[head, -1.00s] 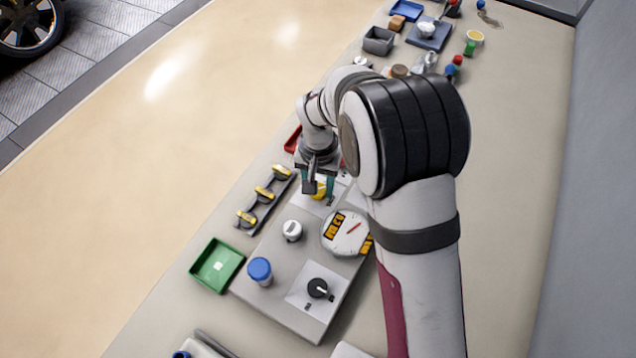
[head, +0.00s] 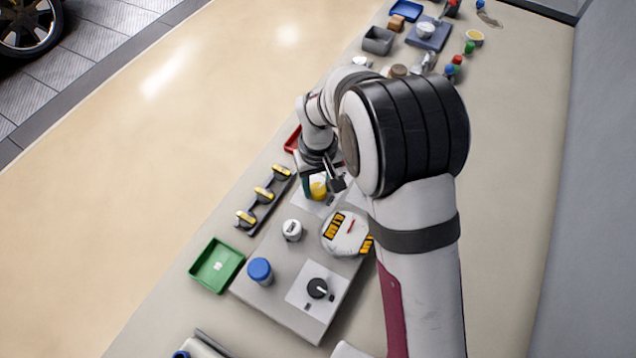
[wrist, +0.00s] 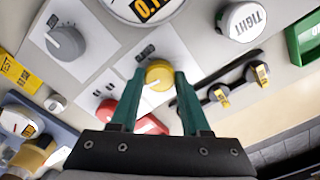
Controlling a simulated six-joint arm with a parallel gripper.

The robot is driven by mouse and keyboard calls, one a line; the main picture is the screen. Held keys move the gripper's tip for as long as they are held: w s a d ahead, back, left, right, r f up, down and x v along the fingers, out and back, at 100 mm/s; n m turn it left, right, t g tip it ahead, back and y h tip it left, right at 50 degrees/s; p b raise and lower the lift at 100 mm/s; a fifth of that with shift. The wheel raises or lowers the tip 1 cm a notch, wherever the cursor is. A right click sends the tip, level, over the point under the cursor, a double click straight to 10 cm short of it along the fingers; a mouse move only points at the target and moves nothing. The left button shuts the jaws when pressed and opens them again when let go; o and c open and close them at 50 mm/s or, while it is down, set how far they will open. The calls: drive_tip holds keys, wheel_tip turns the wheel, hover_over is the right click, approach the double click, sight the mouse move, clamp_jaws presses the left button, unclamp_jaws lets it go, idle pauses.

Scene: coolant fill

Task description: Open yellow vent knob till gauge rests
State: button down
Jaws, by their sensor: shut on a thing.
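The yellow vent knob (wrist: 159,75) sits on a white label plate on the grey panel; it also shows in the head view (head: 318,188). My gripper (wrist: 158,78) is over it with its green fingers shut on the knob's sides. In the head view my gripper (head: 324,188) partly covers the knob and its plate. The round gauge (head: 346,233) has a white face with a red needle and yellow-orange markings; its needle points toward the upper right. Only the gauge's lower edge (wrist: 146,8) shows in the wrist view, so its needle is hidden there.
A rack with yellow clips (head: 264,195), a blue cap (head: 260,270) and a green tray (head: 217,266) are around the panel's left side.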

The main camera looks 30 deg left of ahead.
sight(318, 189)
idle(0.3)
drive_tip(key=shift+c, duration=1.9)
unclamp_jaws()
wheel_tip(318, 189, up, 16)
drive_tip(key=shift+f, duration=0.1)
